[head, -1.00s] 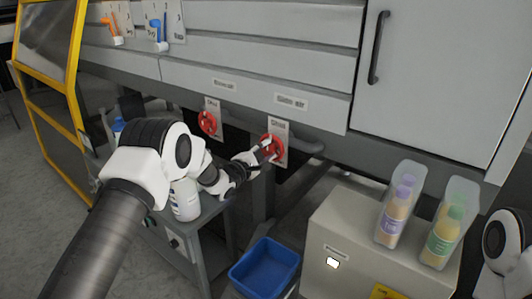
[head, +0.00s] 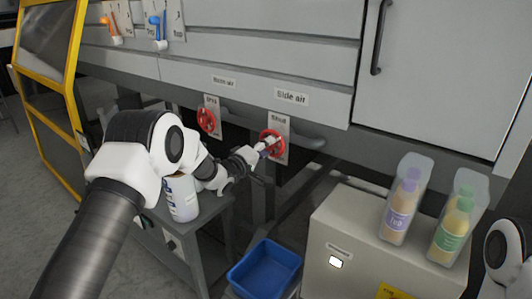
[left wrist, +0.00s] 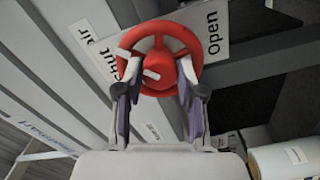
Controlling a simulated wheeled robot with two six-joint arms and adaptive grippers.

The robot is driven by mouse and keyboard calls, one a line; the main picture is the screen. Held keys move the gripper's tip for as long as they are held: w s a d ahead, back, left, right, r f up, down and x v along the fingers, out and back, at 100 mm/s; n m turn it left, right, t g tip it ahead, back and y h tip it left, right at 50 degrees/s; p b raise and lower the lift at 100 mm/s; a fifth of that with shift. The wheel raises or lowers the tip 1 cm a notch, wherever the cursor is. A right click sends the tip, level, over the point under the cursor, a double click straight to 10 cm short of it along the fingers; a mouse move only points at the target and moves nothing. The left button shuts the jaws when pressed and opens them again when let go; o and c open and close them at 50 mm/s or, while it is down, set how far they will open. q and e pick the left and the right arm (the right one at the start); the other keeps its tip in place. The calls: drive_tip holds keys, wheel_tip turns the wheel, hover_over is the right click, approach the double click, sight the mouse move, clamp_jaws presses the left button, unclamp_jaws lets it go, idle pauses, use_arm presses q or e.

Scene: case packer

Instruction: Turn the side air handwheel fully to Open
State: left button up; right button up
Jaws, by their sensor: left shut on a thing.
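The side air handwheel (head: 277,152) is a red wheel on a plate under the "Side air" label (head: 291,96). It also shows close up in the left wrist view (left wrist: 160,28), with a white mark on its hub. The plate there reads "Shut" on the left and "Open" (left wrist: 212,32) on the right. The white mark points to the lower left, nearer the "Shut" side. My left gripper (head: 264,146) is shut on the handwheel, its two fingers at either side of the lower rim (left wrist: 158,88). My right gripper is out of view.
A second red handwheel (head: 207,121) sits to the left. The grey machine panel (head: 250,62) is above.

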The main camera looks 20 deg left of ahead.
use_arm(q)
drive_tip(key=m+b, duration=0.1)
drive_tip(key=m, duration=0.1)
drive_tip(key=m+b, duration=0.1)
drive_tip(key=m, duration=0.2)
drive_tip(key=m+b, duration=0.1)
drive_tip(key=m, duration=0.1)
drive_tip(key=shift+f, duration=0.25)
drive_tip(key=m+b, duration=0.4)
drive_tip(key=m, duration=0.2)
drive_tip(key=shift+m, duration=0.4)
drive_tip(key=shift+a+r+m+b, duration=0.1)
drive_tip(key=shift+m+b, duration=4.2)
drive_tip(key=shift+m, duration=2.1)
drive_tip(key=o, duration=1.1)
drive_tip(key=shift+o, duration=0.2)
drive_tip(key=shift+r, duration=0.1)
